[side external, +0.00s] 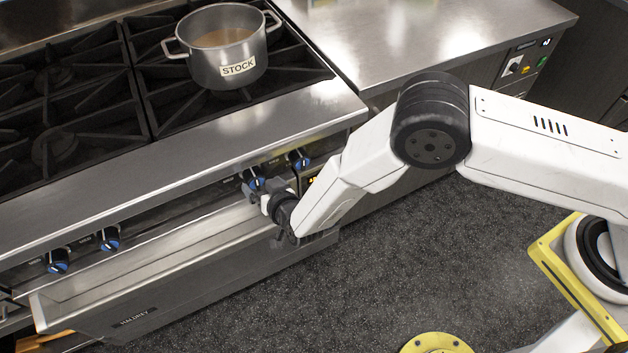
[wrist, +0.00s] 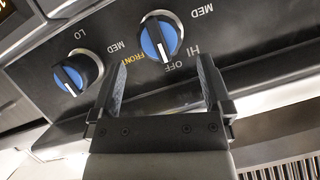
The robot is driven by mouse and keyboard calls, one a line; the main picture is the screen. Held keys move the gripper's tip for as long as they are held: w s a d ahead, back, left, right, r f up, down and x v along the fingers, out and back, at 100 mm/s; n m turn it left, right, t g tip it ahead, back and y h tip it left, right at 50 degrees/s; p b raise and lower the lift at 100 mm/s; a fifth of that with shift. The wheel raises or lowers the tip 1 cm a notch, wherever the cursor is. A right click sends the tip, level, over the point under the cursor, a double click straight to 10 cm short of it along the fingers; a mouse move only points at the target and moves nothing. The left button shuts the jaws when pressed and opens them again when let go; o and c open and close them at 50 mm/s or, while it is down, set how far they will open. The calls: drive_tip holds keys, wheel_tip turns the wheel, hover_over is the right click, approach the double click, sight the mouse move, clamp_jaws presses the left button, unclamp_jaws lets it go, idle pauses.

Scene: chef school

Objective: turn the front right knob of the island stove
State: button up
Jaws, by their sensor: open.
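Two blue-faced knobs with white pointer bars show in the wrist view: one (wrist: 161,38) at top centre and another (wrist: 76,72) at left. The yellow word FRONT is printed between them, beside the centre knob; I cannot tell for sure which knob it names. In the side view they are the right-hand pair on the stove front (side external: 60,207): the centre one (side external: 257,179) and the far right one (side external: 299,160). My gripper (wrist: 165,72) is open and empty, facing the centre knob. Its fingertips are just short of or beside that knob; contact cannot be told.
A stock pot (side external: 240,72) stands on the black grates. Two more knobs (side external: 57,261) (side external: 109,238) sit farther left on the panel. A long steel ledge (side external: 120,270) runs below the knobs. A steel counter (side external: 430,35) stands at right.

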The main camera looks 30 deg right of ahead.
sight(255, 183)
drive_tip(key=shift+x, duration=2.8)
drive_tip(key=c, duration=1.3)
drive_tip(key=shift+o, duration=0.2)
drive_tip(key=shift+n, duration=0.3)
drive_tip(key=shift+a+n+h, duration=0.15)
drive_tip(key=shift+n+h, duration=0.75)
drive_tip(key=shift+n, duration=0.1)
drive_tip(key=shift+n+h, duration=0.9)
drive_tip(key=shift+n, duration=0.3)
